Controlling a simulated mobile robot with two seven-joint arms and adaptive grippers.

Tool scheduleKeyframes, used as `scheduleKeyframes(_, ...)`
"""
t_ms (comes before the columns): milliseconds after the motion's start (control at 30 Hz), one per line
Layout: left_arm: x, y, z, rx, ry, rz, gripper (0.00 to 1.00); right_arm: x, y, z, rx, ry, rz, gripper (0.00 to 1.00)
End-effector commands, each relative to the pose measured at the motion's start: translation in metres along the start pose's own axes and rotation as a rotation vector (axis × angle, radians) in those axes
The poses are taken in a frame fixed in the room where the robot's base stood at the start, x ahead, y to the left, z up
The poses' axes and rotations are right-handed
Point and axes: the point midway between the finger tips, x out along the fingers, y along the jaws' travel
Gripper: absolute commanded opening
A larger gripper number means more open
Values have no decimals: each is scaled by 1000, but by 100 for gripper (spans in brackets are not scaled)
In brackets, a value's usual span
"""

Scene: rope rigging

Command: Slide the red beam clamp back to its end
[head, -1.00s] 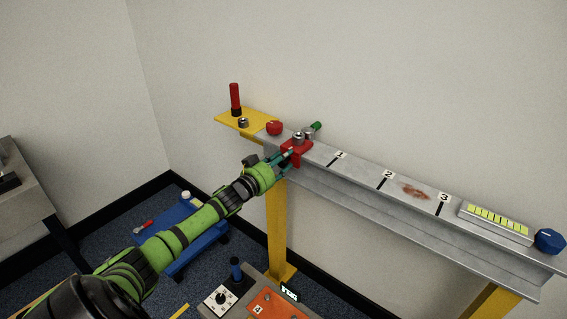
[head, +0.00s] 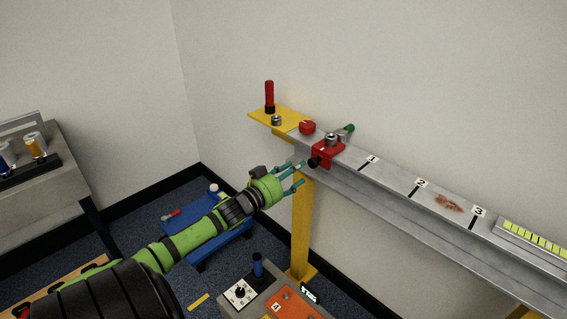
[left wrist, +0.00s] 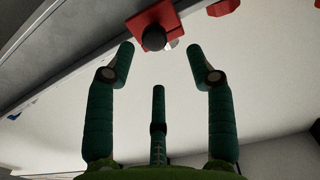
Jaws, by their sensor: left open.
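The red beam clamp (head: 329,150) sits on the grey steel beam (head: 400,178) near its left end, between the round red knob (head: 307,127) and mark 1 (head: 371,159). It has a dark round knob on its front and a green-tipped handle (head: 346,130) behind. My left gripper (head: 300,172) is open and empty, in front of the clamp and a little apart from it. In the left wrist view, the clamp (left wrist: 138,22) is beyond the spread fingertips (left wrist: 160,62), its dark knob facing me. My right gripper is not in view.
A yellow end plate (head: 262,116) holds a red cylinder (head: 269,95). Marks 2 and 3, a rusty patch (head: 447,203) and a yellow-green panel (head: 535,240) lie farther right along the beam. A yellow post (head: 302,230) stands below. A control box (head: 240,293) is in front.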

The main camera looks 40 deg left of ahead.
Motion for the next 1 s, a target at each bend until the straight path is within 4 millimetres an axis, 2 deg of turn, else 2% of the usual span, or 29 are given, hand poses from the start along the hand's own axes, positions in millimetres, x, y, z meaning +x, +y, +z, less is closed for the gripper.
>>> scheduleKeyframes(100, -19, 0, 1, 1, -1, 1, 54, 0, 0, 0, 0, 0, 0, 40)
scheduleKeyframes(333, -38, 0, -1, 1, 2, 1, 54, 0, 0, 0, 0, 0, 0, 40)
scheduleKeyframes(1000, -40, -1, -1, 1, 1, -1, 54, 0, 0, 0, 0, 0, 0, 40)
